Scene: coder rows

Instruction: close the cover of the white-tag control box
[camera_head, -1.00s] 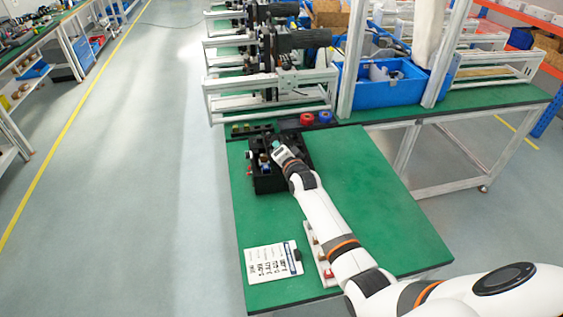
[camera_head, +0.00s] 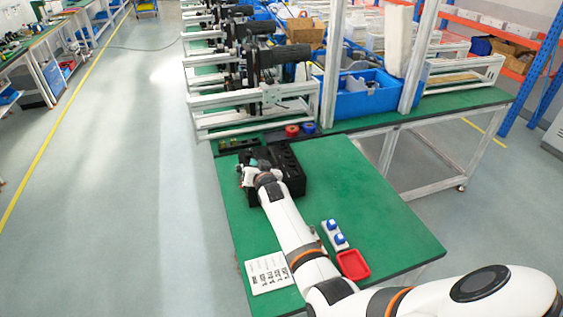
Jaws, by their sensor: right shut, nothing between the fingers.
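A black control box (camera_head: 291,162) stands on the far part of the green table, left of its middle. My right gripper (camera_head: 248,167) is shut and empty at the box's left side, and my wrist hides the box's left part. I cannot tell whether the fingers touch the box. The cover cannot be made out clearly, and I cannot read a white tag on the box. My left gripper is not in view.
A white sheet (camera_head: 268,272) lies at the near left of the table (camera_head: 375,215). Blue-capped white parts (camera_head: 334,234) and a red tray (camera_head: 352,264) lie right of my forearm. Red and blue rolls (camera_head: 292,131) sit behind the box. The table's right side is clear.

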